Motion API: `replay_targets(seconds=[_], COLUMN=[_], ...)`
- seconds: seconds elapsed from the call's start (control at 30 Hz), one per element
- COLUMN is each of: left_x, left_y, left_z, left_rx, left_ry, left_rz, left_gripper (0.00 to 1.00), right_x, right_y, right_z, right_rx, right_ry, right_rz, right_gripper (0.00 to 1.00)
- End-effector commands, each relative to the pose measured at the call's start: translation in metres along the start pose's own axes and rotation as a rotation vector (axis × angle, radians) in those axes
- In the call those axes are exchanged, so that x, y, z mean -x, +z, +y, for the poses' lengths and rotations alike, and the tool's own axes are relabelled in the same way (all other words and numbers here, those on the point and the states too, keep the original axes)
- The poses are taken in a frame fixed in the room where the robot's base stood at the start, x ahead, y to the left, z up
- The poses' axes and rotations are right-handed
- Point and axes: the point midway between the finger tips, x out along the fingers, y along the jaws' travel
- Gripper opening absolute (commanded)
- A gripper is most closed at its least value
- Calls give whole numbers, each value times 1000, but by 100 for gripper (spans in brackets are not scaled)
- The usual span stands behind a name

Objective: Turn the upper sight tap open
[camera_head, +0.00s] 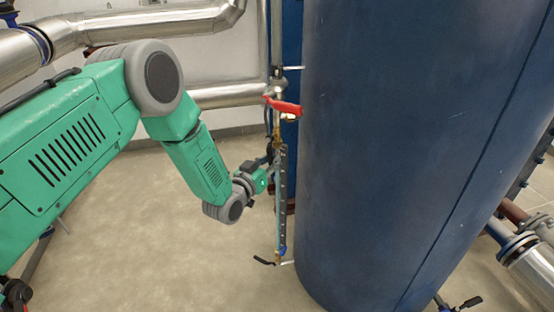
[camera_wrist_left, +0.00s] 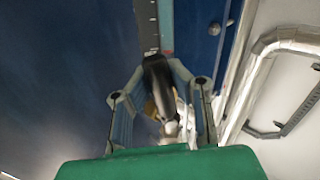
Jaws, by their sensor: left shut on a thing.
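The sight gauge (camera_head: 283,190) is a thin upright strip with a scale, beside the big blue tank. My left gripper (camera_head: 268,172) is at its upper end, coming in from the left. In the left wrist view, the gripper (camera_wrist_left: 165,88) is shut on the black lever (camera_wrist_left: 158,78) of the upper sight tap, with a finger on each side. Brass and pale metal of the tap show below the lever, partly hidden by the fingers. In the head view the tap is small and mostly covered, so the lever's angle is unclear. My right gripper is not in view.
A red lever (camera_head: 283,105) sits on the pipe above the gauge. A lower black lever (camera_head: 264,261) is at the gauge's foot. The blue tank (camera_head: 400,150) stands close on the right. Silver pipes (camera_head: 150,22) run behind my left arm. Open floor lies left of the gauge.

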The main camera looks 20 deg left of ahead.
Motion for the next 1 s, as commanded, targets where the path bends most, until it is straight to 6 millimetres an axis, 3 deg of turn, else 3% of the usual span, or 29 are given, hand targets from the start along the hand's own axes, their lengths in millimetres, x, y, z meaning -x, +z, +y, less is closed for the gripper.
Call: replay_targets(seconds=[0.3,0.87,0.9,0.93,0.97,1.0], left_x=[4,4,4,3,3,3], left_y=[2,2,2,2,2,2], left_z=[-12,-12,-12,-12,-12,-12], left_rx=[-132,-164,-164,-164,-164,-164], left_ry=[-8,-5,-5,-5,-5,-4], left_rz=[-7,-8,-8,-8,-8,-7], left_gripper=[0,0,20,31,39,39], right_x=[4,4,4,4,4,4], right_y=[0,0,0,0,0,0], right_z=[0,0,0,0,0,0], right_rx=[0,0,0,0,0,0], right_ry=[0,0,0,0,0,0], right_rz=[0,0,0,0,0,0], right_gripper=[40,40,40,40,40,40])
